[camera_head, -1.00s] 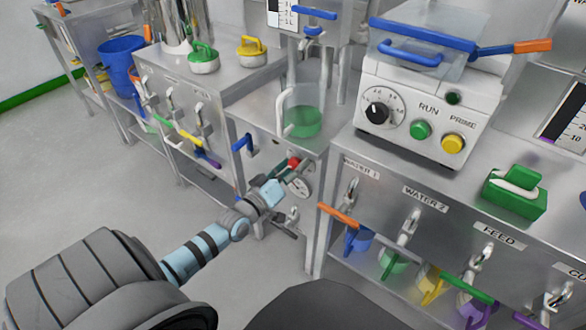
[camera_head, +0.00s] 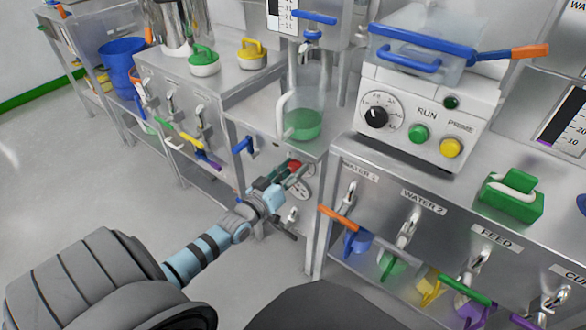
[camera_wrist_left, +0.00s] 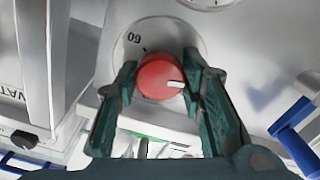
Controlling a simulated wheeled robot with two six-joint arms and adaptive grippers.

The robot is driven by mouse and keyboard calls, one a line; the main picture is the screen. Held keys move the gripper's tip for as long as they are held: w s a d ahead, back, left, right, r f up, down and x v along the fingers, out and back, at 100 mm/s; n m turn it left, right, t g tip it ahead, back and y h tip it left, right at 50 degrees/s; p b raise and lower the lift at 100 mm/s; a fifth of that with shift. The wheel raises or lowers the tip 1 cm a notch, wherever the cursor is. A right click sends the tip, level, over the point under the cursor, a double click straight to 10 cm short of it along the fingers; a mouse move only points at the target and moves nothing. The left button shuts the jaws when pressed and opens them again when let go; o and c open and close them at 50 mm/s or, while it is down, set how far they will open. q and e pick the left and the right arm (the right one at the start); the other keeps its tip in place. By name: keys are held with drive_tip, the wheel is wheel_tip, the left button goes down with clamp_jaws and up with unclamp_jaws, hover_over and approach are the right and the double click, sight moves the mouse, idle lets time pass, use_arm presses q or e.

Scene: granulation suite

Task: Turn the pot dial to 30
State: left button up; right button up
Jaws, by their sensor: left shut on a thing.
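The red pot dial (camera_wrist_left: 158,78) has a white pointer mark on its right side in the left wrist view. It sits on a round pale scale plate (camera_wrist_left: 125,50) where a tilted "60" and a short tick show; a 30 mark is not visible. My left gripper (camera_wrist_left: 160,90) has its dark green fingers on both sides of the dial and is shut on it. In the head view the left gripper (camera_head: 281,176) reaches the red dial (camera_head: 294,167) on the front of the middle bench, below the jug. My right gripper is not in view.
A round gauge (camera_head: 301,188) is just below the dial. A clear jug with green liquid (camera_head: 303,120) stands above it on the bench. A blue handle (camera_head: 243,145) sticks out to the left. A white machine (camera_head: 412,125) stands at right. The floor at left is clear.

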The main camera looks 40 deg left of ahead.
use_arm(q)
drive_tip(key=shift+m+p, duration=0.35)
drive_tip(key=shift+m, duration=0.55)
drive_tip(key=m+p, duration=0.1)
drive_tip(key=m, duration=0.1)
drive_tip(key=shift+m, duration=0.4)
drive_tip(key=shift+r+m+p, duration=0.1)
drive_tip(key=shift+m+p, duration=0.3)
drive_tip(key=shift+p, duration=0.1)
drive_tip(key=shift+m+p, duration=0.8)
drive_tip(key=shift+m, duration=0.7)
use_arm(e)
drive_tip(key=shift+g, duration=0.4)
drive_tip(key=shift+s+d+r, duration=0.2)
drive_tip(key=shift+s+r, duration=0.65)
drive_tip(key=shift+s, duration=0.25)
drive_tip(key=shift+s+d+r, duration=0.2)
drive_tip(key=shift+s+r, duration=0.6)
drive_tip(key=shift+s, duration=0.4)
use_arm(q)
drive_tip(key=o, duration=1.1)
drive_tip(key=shift+o, duration=0.2)
